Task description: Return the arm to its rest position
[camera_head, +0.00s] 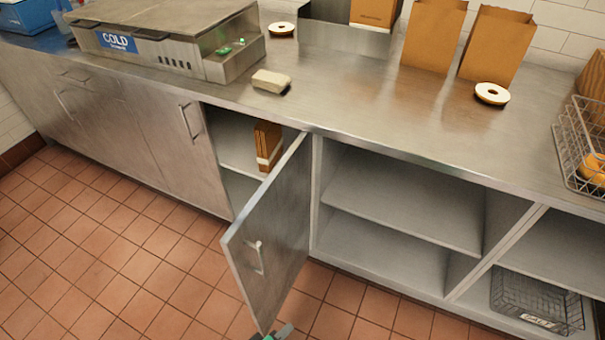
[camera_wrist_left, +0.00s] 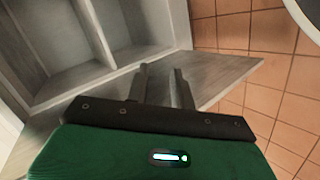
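A small part of my left gripper (camera_head: 280,332) shows at the bottom edge of the head view, by the lower corner of the open cabinet door (camera_head: 275,230). In the left wrist view my left gripper (camera_wrist_left: 161,76) has its two fingers apart, with nothing seen held between them. The door panel (camera_wrist_left: 225,72) lies beyond the fingers there; I cannot tell if they touch it. My right gripper is in neither view.
The door stands swung out from the counter (camera_head: 360,100), its handle (camera_head: 257,258) facing left. Open shelves (camera_head: 400,215) lie to its right, with a wire basket (camera_head: 535,303) low down. A brown folder-like item (camera_head: 267,140) stands inside the cabinet. Tiled floor (camera_head: 130,270) is clear at left.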

